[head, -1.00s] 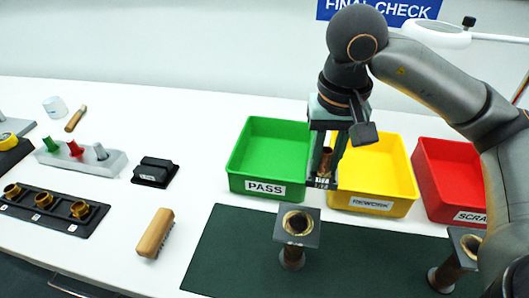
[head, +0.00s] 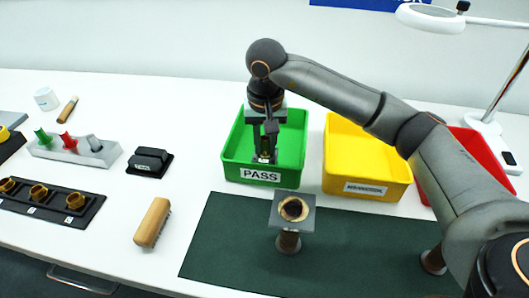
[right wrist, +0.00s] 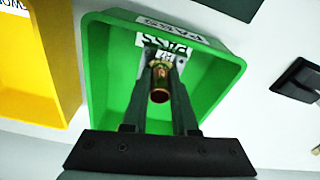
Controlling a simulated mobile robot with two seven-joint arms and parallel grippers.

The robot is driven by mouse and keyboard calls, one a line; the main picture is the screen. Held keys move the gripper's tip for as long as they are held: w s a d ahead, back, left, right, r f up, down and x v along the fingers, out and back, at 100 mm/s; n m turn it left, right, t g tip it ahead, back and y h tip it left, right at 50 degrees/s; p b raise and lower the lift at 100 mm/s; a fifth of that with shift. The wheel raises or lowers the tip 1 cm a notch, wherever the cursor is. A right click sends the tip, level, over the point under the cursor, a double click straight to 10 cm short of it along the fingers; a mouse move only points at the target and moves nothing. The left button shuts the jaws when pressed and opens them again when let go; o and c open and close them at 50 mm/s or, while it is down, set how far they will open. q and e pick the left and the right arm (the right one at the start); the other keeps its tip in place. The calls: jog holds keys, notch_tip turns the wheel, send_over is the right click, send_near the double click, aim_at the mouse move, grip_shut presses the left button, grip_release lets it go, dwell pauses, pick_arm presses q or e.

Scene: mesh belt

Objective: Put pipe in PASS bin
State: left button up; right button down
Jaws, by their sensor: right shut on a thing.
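The green PASS bin (head: 234,158) stands at the back of the table, left of the yellow bin. My right gripper (head: 263,157) points down inside it, near the front wall with the PASS label. In the right wrist view my right gripper (right wrist: 160,75) is shut on the pipe (right wrist: 160,82), a short copper-coloured piece with an open end, held between the fingers over the green bin (right wrist: 205,115). In the head view the pipe is mostly hidden by the gripper. Whether it touches the bin floor I cannot tell. My left gripper is not in view.
The yellow REWORK bin (head: 365,187) and a red bin (head: 480,150) stand to the right. A stand with a square top (head: 293,209) is on the dark green mat (head: 220,240). A brush (head: 152,222), a black stamp (head: 149,161) and a black rack (head: 45,208) lie left.

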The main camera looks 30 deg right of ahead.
aim_at(265, 154)
jog(key=shift+w+f, duration=0.15)
jog(key=shift+f, duration=1.5)
jog(key=shift+f, duration=0.1)
jog(key=c, duration=1.2)
grip_release()
jog(key=shift+f, duration=0.15)
jog(key=o, duration=0.5)
jog(key=r, duration=0.4)
jog(key=s+r, duration=0.1)
jog(key=r, duration=0.7)
jog(key=shift+s+a+r, duration=0.2)
jog(key=shift+a, duration=0.2)
